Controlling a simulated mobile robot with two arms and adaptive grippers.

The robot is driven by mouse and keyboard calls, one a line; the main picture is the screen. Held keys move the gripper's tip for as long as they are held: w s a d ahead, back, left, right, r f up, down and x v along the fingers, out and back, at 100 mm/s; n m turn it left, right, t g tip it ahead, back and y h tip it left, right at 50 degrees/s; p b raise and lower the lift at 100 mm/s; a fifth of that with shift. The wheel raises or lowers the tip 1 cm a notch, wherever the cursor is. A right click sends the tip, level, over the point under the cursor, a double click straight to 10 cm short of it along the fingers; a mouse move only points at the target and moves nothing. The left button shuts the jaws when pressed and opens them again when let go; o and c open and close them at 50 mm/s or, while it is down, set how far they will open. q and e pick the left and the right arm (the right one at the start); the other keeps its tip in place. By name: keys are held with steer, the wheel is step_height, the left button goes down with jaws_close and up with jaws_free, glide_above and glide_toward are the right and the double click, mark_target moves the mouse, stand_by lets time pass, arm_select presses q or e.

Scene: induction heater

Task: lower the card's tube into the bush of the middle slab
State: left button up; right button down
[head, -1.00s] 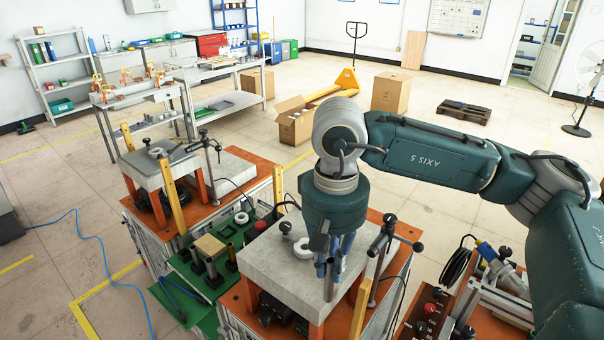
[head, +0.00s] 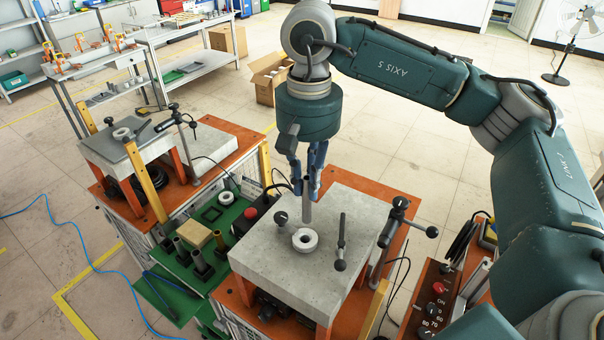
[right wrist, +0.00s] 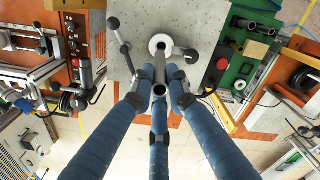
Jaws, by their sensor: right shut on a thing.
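My right gripper (head: 306,190) is shut on a grey metal tube (head: 307,209), which hangs about upright below its blue fingers. In the right wrist view the tube (right wrist: 160,70) sits between the fingertips (right wrist: 160,88). The middle slab (head: 262,251) is a thick grey block. Its bush (head: 305,240) is a pale ring with a dark hole. The tube's lower end shows just behind the bush in the head view, outside its hole; the height gap is hard to judge. In the right wrist view the bush (right wrist: 161,43) lies just beyond the tube. My left gripper is out of view.
A post with a T-handle (head: 390,235) rises at the slab's right. A green tray (head: 165,296) with dark tubes and a wooden block (head: 196,234) lies left.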

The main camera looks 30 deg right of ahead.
mark_target(305, 221)
steer(key=shift+s+f+b, duration=0.15)
steer(key=shift+f+b, duration=0.15)
steer(key=shift+f, duration=0.5)
steer(key=shift+w+a+f, duration=0.1)
steer(key=shift+w+f, duration=0.15)
steer(key=shift+f, duration=0.35)
steer(key=f, duration=0.1)
steer(key=f+b, duration=0.2)
steer(key=shift+w, duration=0.25)
steer(key=shift+s+f+b, duration=0.1)
steer(key=shift+b, duration=0.3)
steer(key=shift+f, duration=0.25)
steer(key=shift+f+b, duration=1)
steer(key=shift+b, duration=0.2)
arm_select(q)
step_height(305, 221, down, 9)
steer(key=b, duration=0.2)
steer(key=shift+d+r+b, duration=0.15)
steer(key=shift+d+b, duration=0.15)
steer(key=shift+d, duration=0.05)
arm_select(e)
steer(key=shift+f, duration=1.45)
